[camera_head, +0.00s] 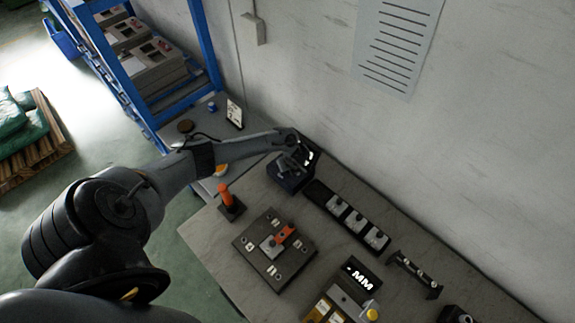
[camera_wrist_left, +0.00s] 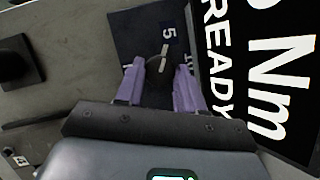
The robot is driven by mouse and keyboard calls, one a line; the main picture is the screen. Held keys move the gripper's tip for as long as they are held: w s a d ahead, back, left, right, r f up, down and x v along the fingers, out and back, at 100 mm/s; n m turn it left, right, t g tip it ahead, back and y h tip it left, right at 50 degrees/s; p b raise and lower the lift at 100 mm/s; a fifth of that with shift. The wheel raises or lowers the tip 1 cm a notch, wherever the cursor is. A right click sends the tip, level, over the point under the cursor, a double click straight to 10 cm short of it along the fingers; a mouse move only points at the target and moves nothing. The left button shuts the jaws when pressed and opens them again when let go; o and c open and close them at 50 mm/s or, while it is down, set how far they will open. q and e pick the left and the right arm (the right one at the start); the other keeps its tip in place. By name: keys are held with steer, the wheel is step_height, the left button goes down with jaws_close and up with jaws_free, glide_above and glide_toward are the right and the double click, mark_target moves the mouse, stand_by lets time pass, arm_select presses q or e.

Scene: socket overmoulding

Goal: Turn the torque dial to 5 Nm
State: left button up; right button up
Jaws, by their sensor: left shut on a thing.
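The torque device (camera_head: 290,176) is a dark box with a lit screen at the back left of the bench. My left gripper (camera_head: 296,153) reaches over it from the left. In the left wrist view its two purple fingers (camera_wrist_left: 159,88) are shut on the dark dial (camera_wrist_left: 158,68), which they largely hide. A pale line on the dial points up towards the printed 5 (camera_wrist_left: 168,31); a partly hidden 10 lies to its right. The screen (camera_wrist_left: 262,70) reads READY and Nm, with its number cut off by the frame edge. My right gripper is not in view.
On the bench are an orange-handled tool (camera_head: 227,197), a dark fixture plate (camera_head: 256,265), a rail with several grey parts (camera_head: 352,219) and a box marked MM (camera_head: 361,277). The wall (camera_head: 310,80) stands close behind. A blue rack (camera_head: 150,110) stands at the left.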

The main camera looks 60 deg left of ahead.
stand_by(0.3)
arm_select(q)
steer(key=o, duration=1)
steer(key=shift+o, duration=0.2)
steer(key=p+v, duration=0.3)
steer(key=v, duration=0.7)
steer(key=shift+r, duration=0.4)
steer(key=shift+d, duration=0.2)
